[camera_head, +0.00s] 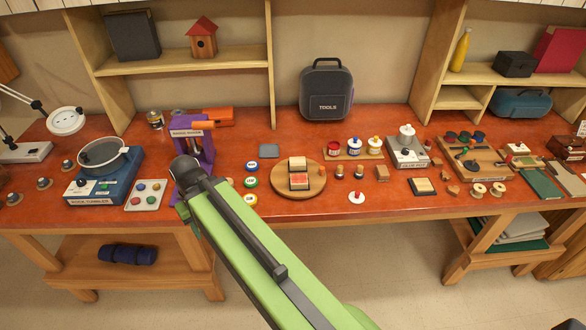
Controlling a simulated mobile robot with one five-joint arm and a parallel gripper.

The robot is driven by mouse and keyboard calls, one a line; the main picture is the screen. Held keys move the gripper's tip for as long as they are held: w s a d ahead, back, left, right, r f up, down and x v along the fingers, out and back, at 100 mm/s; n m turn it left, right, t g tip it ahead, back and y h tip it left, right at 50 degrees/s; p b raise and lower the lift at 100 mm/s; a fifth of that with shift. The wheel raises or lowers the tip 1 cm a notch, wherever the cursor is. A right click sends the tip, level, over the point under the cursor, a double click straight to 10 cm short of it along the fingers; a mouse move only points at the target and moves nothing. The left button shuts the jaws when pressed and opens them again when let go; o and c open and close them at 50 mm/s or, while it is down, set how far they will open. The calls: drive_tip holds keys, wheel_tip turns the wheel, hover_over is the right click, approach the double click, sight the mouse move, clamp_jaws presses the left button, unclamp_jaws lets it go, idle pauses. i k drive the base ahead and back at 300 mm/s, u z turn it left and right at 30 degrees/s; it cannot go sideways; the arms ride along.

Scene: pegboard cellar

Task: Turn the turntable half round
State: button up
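The turntable (311,187) is a round wooden disc on the red-brown bench top, near the middle of the view. It bears a pale block at its back and a block with a red top towards its front. My green arm reaches up from the bottom right and ends left of the turntable, in front of a purple press (205,150). My gripper (184,207) is at that end, apart from the turntable, small and mostly hidden behind my arm. Its fingers cannot be made out.
Coloured round tins (250,182) stand between my arm and the turntable. Small cylinders (339,172) and a white lid with a red knob (357,196) lie to its right. A rack of jars (354,147) stands behind right. A blue rock tumbler (103,180) is far left.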

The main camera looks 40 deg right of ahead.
sight(280, 175)
drive_tip(key=u, duration=0.15)
drive_tip(key=k, duration=1.1)
drive_tip(key=u, duration=0.75)
drive_tip(key=i, duration=1.35)
drive_tip(key=z, duration=0.75)
drive_tip(key=i, duration=0.55)
drive_tip(key=z, duration=0.2)
drive_tip(key=k, duration=0.9)
drive_tip(key=z, duration=0.15)
drive_tip(key=i, duration=0.95)
drive_tip(key=u, duration=0.05)
